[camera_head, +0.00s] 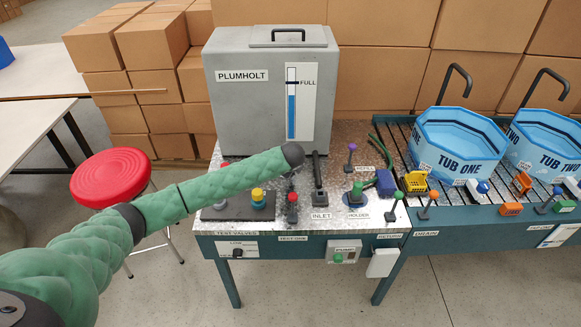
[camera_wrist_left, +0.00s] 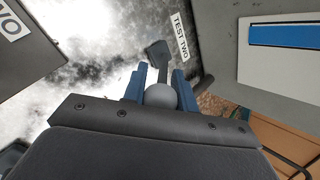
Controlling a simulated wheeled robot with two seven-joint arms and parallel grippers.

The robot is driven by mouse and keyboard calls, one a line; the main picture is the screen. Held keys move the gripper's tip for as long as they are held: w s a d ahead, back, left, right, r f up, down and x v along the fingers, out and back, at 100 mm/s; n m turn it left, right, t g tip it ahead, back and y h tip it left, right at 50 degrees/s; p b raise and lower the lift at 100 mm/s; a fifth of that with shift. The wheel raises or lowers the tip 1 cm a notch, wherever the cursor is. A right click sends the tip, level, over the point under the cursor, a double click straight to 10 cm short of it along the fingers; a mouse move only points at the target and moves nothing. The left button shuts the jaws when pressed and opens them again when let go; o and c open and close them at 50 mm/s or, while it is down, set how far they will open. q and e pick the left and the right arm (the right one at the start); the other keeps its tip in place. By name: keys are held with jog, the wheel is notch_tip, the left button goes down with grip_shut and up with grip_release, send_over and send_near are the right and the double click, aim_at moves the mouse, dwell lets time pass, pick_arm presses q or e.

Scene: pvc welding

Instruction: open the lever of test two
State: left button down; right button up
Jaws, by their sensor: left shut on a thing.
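The test two lever shows in the left wrist view, with a round grey knob (camera_wrist_left: 161,96) and a dark stem and base (camera_wrist_left: 158,54). A white TEST TWO label (camera_wrist_left: 180,36) lies beside its base. My left gripper (camera_wrist_left: 158,84) has its blue fingers on either side of the knob and is shut on it. In the head view my green left arm reaches in from the left, ending in front of the grey tank. Its gripper and this lever are mostly hidden there behind the arm. My right gripper is in neither view.
The PLUMHOLT tank (camera_head: 262,110) stands behind the arm's end. A red-knobbed lever (camera_head: 292,200), the inlet lever (camera_head: 319,185) and a purple-knobbed refill lever (camera_head: 350,157) stand close by on the metal bench (camera_head: 335,225). Two blue tubs stand right. A red stool (camera_head: 110,177) is left.

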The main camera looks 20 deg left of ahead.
pick_arm(q)
jog(key=shift+s+f, duration=0.1)
jog(key=shift+f, duration=0.05)
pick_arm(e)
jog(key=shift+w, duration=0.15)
pick_arm(q)
jog(key=c, duration=1.4)
grip_release()
jog(key=shift+o, duration=1.4)
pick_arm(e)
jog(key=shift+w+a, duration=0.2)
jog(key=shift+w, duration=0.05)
pick_arm(q)
jog(key=shift+s+r+b, duration=0.2)
jog(key=shift+r+b, duration=0.1)
jog(key=shift+r, duration=0.1)
jog(key=b+v, duration=0.2)
jog(key=v, duration=0.5)
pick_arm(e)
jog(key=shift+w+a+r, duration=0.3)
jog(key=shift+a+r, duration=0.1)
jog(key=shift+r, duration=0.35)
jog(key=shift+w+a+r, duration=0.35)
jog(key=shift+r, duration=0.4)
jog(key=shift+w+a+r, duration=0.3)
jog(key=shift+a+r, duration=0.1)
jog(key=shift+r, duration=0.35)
pick_arm(q)
jog(key=shift+w+d+f, duration=0.1)
